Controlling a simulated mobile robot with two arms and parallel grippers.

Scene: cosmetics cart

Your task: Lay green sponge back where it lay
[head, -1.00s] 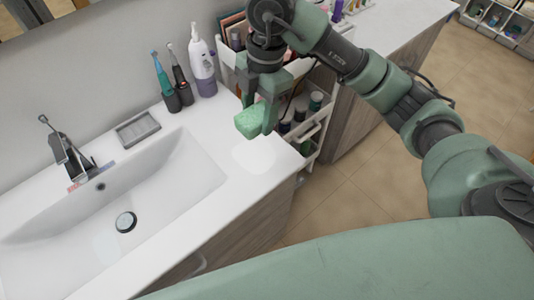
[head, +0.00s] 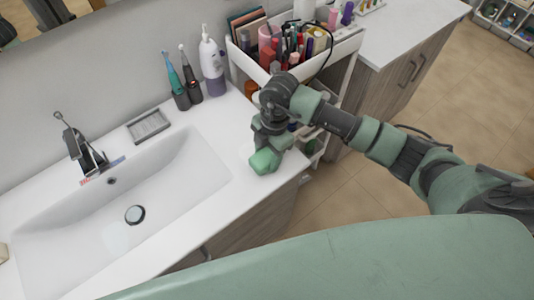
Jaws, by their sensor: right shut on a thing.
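The green sponge (head: 264,161) is at the right end of the white sink counter (head: 232,142), near its front corner. My right gripper (head: 272,148) points down over the sponge and is shut on it. I cannot tell whether the sponge touches the counter or hangs just above it. The gripper hides part of the sponge. My left gripper is not in view.
A grey soap dish (head: 149,126), two electric toothbrushes (head: 180,96) and a white pump bottle (head: 212,68) stand along the wall. The sink basin (head: 150,190) is left of the sponge. A white cosmetics cart (head: 338,54) stands behind my right arm.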

